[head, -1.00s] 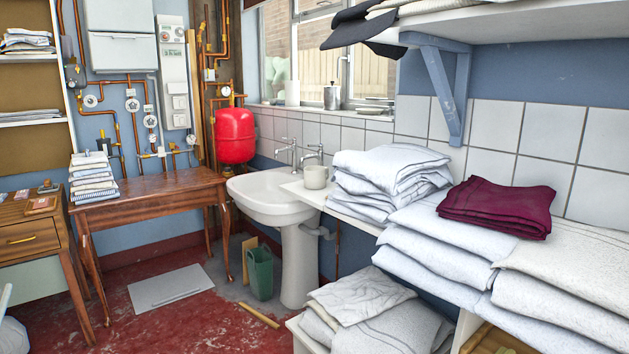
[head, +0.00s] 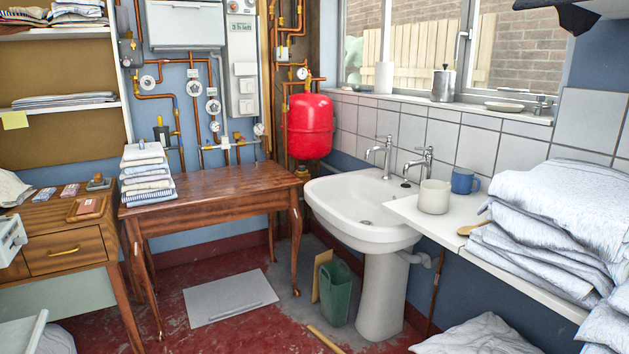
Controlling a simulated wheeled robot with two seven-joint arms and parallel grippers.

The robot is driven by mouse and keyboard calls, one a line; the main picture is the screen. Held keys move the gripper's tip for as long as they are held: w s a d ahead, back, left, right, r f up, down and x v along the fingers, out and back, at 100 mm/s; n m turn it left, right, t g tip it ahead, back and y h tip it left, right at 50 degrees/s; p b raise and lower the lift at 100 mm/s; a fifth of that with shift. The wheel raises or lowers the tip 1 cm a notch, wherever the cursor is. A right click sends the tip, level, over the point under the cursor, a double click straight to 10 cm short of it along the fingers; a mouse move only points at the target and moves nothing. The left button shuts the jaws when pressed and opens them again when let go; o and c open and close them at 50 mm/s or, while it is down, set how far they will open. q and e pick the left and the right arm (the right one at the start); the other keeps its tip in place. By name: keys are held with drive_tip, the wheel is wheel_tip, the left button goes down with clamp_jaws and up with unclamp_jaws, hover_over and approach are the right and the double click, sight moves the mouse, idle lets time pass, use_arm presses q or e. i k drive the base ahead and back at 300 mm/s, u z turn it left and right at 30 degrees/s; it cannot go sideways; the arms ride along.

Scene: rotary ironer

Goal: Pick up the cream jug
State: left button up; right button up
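The cream jug (head: 434,196) looks like a plain cream cylindrical vessel. It stands upright on the white shelf (head: 425,217) right of the sink, near the shelf's left end. No handle or spout can be made out on it. A blue mug (head: 463,181) stands just behind it to the right, and the two look close together.
Folded linen (head: 550,215) fills the shelf to the right. A wooden utensil (head: 472,229) lies between jug and linen. The sink (head: 360,205) with its taps (head: 385,155) is to the left. A green bin (head: 335,292) and grey floor panel (head: 230,298) are below.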

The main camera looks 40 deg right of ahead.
sight(434, 195)
drive_tip(key=z, duration=0.15)
drive_tip(key=i, duration=1.7)
drive_tip(key=z, duration=0.8)
